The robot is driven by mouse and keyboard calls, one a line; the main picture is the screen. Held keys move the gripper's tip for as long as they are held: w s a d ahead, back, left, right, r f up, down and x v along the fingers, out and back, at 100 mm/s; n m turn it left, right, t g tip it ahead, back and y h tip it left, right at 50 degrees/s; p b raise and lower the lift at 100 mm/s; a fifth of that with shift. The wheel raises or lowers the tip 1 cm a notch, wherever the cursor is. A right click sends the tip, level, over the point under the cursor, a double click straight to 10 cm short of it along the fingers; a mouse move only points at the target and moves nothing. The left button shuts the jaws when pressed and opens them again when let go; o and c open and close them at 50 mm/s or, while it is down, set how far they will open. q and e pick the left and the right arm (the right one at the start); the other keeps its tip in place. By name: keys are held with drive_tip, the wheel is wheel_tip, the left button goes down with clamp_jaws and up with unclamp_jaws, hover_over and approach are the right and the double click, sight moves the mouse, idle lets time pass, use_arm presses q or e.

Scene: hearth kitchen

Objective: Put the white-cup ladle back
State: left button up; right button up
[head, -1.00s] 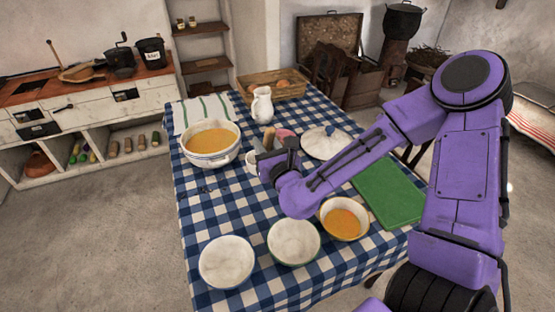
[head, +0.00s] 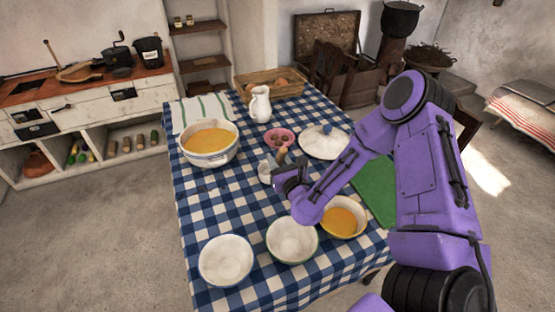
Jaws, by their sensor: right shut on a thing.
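My right gripper (head: 279,176) is over the checked table, shut on the white-cup ladle. The ladle's white cup (head: 265,173) shows just left of the gripper, and its brown handle end (head: 282,156) sticks up behind it. The gripper hides the middle of the ladle. I cannot tell whether the cup touches the cloth. A large white pot of orange soup (head: 209,140) stands to the left and farther back. Its white lid (head: 324,144) with a blue knob lies to the right. My left gripper is not in view.
Two empty bowls, left (head: 226,260) and middle (head: 292,240), and a bowl of soup (head: 341,218) stand in front. A pink bowl (head: 279,138), a white jug (head: 260,104) and a basket (head: 268,85) stand behind. A green board (head: 374,190) is partly hidden. The cloth's left-middle is clear.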

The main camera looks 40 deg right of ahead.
drive_tip(key=o, duration=1)
drive_tip(key=shift+f, duration=0.1)
drive_tip(key=shift+r+p, duration=0.25)
drive_tip(key=shift+p, duration=0.05)
drive_tip(key=v, duration=1.2)
drive_tip(key=shift+b, duration=0.4)
